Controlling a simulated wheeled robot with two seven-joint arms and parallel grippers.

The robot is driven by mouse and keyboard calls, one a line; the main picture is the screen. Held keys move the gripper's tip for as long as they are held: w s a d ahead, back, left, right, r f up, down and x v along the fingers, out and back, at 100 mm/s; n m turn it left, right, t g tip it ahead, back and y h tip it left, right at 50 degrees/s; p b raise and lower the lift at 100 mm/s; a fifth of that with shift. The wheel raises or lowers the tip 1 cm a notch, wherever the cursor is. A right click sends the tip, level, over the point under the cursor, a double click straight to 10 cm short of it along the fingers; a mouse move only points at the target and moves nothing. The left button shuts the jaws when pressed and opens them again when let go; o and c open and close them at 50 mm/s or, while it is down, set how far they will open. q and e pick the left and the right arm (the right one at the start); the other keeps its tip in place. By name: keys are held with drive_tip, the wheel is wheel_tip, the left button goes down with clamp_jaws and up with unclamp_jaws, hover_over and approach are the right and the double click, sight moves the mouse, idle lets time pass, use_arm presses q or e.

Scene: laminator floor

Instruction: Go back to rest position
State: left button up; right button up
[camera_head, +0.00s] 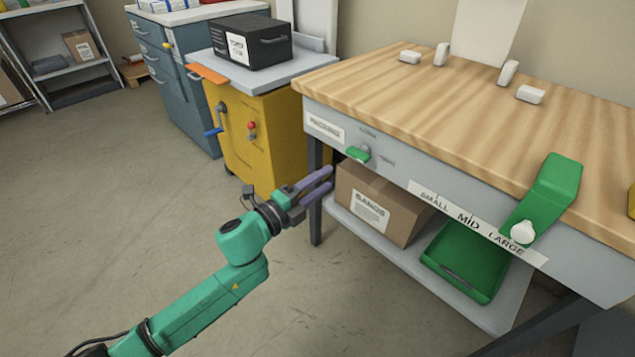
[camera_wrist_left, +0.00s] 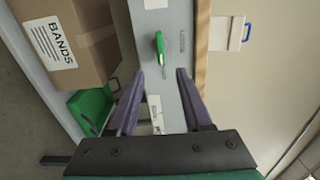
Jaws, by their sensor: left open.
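My left arm comes in from the lower left in the head view. Its gripper (camera_head: 322,186) is held in front of the workbench, beside the left front leg and left of the cardboard box. In the left wrist view the gripper (camera_wrist_left: 160,85) has its two purple fingers apart with nothing between them. Beyond the fingertips is the grey drawer front with a green handle (camera_wrist_left: 159,47), apart from the fingers. That handle also shows in the head view (camera_head: 358,153). My right gripper is in neither view.
The workbench (camera_head: 450,110) has a wooden top with several small white blocks and a green sloped piece (camera_head: 548,195). A box labelled BANDS (camera_head: 385,205) and a green tray (camera_head: 465,262) sit on its lower shelf. A yellow cabinet (camera_head: 270,150) stands behind. Floor at left is clear.

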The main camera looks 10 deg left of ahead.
use_arm(q)
drive_tip(key=shift+s+a, duration=0.35)
drive_tip(key=shift+s, duration=0.25)
drive_tip(key=shift+f, duration=0.1)
